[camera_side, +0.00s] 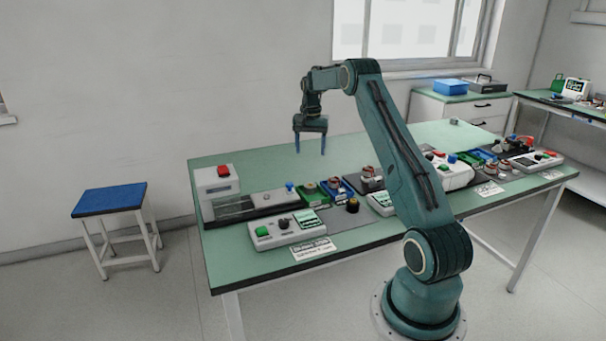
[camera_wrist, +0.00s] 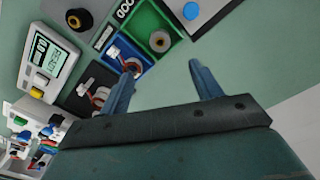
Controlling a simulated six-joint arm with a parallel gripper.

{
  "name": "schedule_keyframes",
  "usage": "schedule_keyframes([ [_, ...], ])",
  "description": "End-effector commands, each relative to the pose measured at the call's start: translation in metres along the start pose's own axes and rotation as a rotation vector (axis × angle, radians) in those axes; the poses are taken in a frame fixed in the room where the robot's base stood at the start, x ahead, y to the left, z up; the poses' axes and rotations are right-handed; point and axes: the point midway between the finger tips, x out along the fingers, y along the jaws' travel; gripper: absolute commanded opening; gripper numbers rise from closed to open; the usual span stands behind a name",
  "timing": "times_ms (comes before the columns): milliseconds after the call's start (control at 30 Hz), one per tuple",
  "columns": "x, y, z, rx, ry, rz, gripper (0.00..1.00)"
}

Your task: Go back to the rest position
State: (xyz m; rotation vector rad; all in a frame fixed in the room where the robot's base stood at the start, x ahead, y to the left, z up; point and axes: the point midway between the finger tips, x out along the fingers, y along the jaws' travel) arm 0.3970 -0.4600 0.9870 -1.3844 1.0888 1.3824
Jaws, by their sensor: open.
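My gripper (camera_side: 310,145) hangs above the green table (camera_side: 240,172) in the side view, pointing down, with its two blue fingers spread apart. In the wrist view my gripper (camera_wrist: 160,80) is open and nothing is between its fingers. In the side view the green tray (camera_side: 310,198) and blue tray (camera_side: 345,181) sit on the table, below and apart from the fingers.
A device with a red button (camera_side: 215,185) stands at the table's left end. A grey control box (camera_side: 285,229) sits at the front edge. More devices (camera_side: 450,172) line the right side. A blue-topped stool (camera_side: 109,199) stands at left.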

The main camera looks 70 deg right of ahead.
Motion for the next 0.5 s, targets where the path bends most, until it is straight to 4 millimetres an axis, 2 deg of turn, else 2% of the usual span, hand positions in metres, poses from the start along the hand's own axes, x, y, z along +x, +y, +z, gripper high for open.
schedule_keyframes([
  [267,-0.002,-0.002,0.002,-0.006,0.002,-0.001,0.64],
  [367,-0.01,-0.006,0.008,-0.023,0.007,-0.004,0.64],
  [500,-0.029,-0.018,0.025,-0.069,0.023,-0.012,0.64],
])
